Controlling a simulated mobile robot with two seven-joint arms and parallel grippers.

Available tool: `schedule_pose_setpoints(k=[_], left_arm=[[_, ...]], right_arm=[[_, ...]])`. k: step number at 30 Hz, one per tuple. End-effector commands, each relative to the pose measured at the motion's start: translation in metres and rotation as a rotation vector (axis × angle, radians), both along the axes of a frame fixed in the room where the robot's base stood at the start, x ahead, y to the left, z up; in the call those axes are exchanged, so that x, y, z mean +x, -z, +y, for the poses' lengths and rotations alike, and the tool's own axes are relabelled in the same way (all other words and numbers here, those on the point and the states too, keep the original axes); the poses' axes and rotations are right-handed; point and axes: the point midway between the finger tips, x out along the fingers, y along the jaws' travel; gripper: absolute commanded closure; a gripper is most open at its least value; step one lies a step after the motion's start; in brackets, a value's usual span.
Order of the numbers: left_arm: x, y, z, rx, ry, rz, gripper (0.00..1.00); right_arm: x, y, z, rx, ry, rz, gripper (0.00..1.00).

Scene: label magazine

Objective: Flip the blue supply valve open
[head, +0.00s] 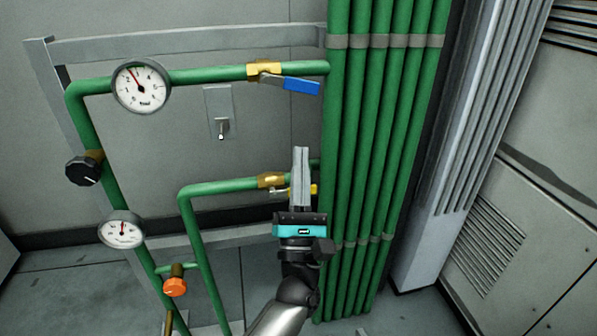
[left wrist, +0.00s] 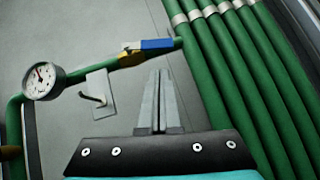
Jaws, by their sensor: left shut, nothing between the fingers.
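The blue supply valve handle (head: 302,86) sticks out to the right from a brass valve body (head: 264,70) on the upper green pipe, tilted slightly down from the pipe's line. It also shows in the left wrist view as a blue handle (left wrist: 157,44) beyond the fingertips. My left gripper (head: 301,150) is shut and empty, pointing up, and appears below the blue handle in the head view. In the left wrist view the shut fingers (left wrist: 160,75) appear just under the handle, apart from it. My right gripper is not in view.
A yellow-handled valve (head: 271,181) on the lower pipe is partly hidden behind my left gripper. Several vertical green pipes (head: 385,130) stand to the right. A hook on a wall plate (head: 221,128), gauges (head: 141,87) and knobs (head: 84,168) are to the left.

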Motion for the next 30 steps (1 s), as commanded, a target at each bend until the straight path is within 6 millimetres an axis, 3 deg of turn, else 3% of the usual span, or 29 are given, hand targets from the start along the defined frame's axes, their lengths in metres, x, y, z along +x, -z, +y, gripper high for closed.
schedule_pose_setpoints(k=[20,23,30], left_arm=[[-0.004,0.008,-0.002,0.048,-0.021,0.02,1.0],[-0.012,0.021,-0.004,0.176,-0.077,0.065,1.0],[-0.049,0.073,-0.012,0.753,-0.275,0.196,1.0]], right_arm=[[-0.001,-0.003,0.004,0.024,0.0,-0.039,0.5],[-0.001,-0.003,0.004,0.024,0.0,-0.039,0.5],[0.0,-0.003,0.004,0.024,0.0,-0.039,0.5]])
